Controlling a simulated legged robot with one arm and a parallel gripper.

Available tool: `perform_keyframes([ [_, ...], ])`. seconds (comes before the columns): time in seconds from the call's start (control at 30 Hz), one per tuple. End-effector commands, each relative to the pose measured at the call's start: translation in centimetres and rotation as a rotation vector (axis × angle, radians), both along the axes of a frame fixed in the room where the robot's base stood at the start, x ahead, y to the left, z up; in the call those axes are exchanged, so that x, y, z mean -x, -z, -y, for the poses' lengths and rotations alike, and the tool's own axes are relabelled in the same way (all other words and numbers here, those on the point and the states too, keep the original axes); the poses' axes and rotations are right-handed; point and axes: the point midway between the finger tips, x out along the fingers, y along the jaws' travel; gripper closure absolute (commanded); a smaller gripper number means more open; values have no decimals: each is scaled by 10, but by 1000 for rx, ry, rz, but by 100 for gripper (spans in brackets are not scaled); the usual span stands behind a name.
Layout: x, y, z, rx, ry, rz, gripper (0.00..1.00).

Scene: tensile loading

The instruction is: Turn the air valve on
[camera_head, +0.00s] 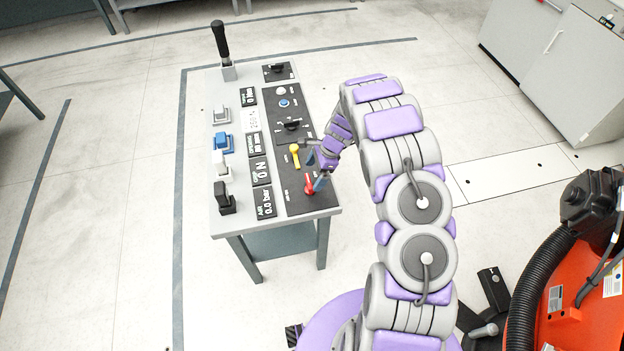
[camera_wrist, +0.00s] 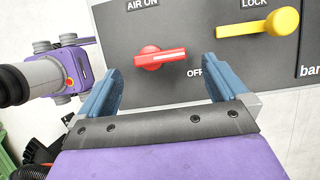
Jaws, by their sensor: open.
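The red air valve knob (camera_wrist: 160,57) is on the dark panel in the wrist view, below the words AIR ON and up-left of the word OFF. The white line on its handle points right, towards the OFF side. It also shows in the head view (camera_head: 309,184) near the console's front end. My gripper (camera_wrist: 163,82) is open and empty, with its blue fingers left and right of the knob and a gap on each side. In the head view my gripper (camera_head: 313,166) is at the console's right edge, close to the red knob.
A yellow LOCK knob (camera_wrist: 258,24) sits right of the valve; in the head view it is just behind it (camera_head: 295,156). The console (camera_head: 328,212) also carries several switches, displays and a black lever (camera_head: 221,42). An orange machine (camera_head: 570,290) stands at lower right. Floor left of the console is clear.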

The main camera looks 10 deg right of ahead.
Motion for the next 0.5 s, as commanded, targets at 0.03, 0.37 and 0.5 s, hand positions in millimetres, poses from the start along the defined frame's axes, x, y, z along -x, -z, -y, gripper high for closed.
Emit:
perform_keyframes([
  [0.03, 1, 10, -4, 0, -1, -3, 0],
  [0.37, -1, 33, -9, -4, 0, 4, 0],
  [0.5, -1, 34, -9, -5, 0, 3, 0],
])
